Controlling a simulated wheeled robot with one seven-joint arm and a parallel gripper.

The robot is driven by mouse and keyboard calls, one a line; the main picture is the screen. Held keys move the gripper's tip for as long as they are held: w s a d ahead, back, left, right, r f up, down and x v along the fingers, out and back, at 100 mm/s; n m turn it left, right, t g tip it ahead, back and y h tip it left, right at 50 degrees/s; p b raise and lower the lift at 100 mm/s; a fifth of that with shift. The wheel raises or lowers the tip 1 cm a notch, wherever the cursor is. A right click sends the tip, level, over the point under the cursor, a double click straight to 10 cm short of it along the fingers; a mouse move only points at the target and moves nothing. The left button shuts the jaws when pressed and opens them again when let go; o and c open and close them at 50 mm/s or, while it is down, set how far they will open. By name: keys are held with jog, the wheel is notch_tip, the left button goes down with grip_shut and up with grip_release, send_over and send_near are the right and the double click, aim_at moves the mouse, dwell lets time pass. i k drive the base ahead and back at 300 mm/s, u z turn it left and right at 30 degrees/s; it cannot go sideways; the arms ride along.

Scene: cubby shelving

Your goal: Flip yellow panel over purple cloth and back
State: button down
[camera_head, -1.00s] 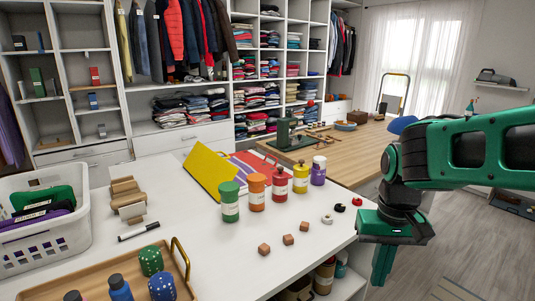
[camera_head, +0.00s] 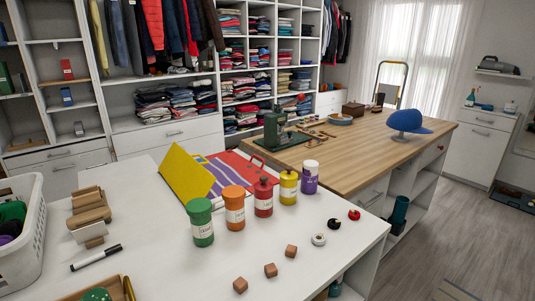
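The yellow panel (camera_head: 187,172) stands tilted up on the white table, behind the green bottle. Beside its right edge lies a flat cloth with purple and pale markings (camera_head: 224,172); part of it is hidden behind the panel and the bottles. A red flat piece (camera_head: 245,167) adjoins the purple cloth on the right. My gripper is out of view in the current picture.
A row of bottles, green (camera_head: 202,222), orange (camera_head: 234,208), red (camera_head: 263,197), yellow (camera_head: 288,187) and purple (camera_head: 310,177), stands in front of the cloth. Small wooden cubes (camera_head: 270,270) lie nearer. A white basket (camera_head: 28,245) is at left.

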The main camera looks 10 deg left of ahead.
aim_at(189, 179)
jog(key=z, duration=1.4)
jog(key=i, duration=1.2)
jog(key=u, duration=2.95)
jog(key=i, duration=0.5)
jog(key=u, duration=0.05)
